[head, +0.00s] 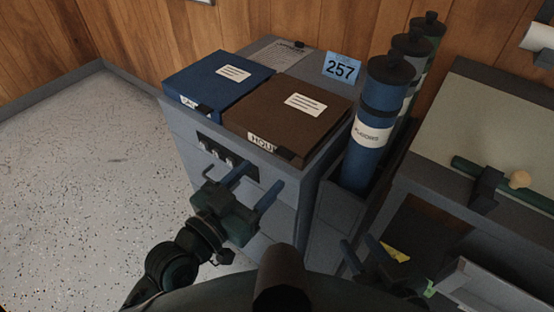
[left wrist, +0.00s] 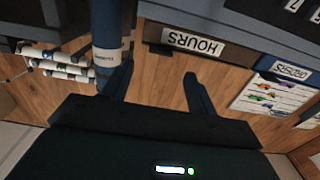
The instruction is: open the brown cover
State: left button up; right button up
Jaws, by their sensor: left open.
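The brown cover (head: 290,112) lies flat and closed on top of the grey cabinet, with a white label on top and an "HOURS" label on its front edge. A dark tab (head: 286,153) sticks out at its front edge. In the left wrist view the brown cover (left wrist: 247,57) appears upside down beyond the fingers. My left gripper (head: 257,184) is open and empty, in front of and below the cover's front edge, apart from it; its fingers also show in the left wrist view (left wrist: 157,84). My right gripper (head: 366,252) is low at the right, its fingers apart, with nothing seen between them.
A blue cover (head: 215,78) lies left of the brown one, with a sheet on a clipboard (head: 283,53) behind. A blue "257" card (head: 341,68) stands at the back. Tall tubes (head: 374,120) stand close at the right. A desk (head: 505,110) is farther right. Left floor is clear.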

aim_at(281, 156)
pick_arm(q)
jog(key=x, duration=0.6)
jog(key=shift+w+d, duration=0.1)
jog(key=shift+w, duration=0.1)
grip_shut()
dwell(0.4)
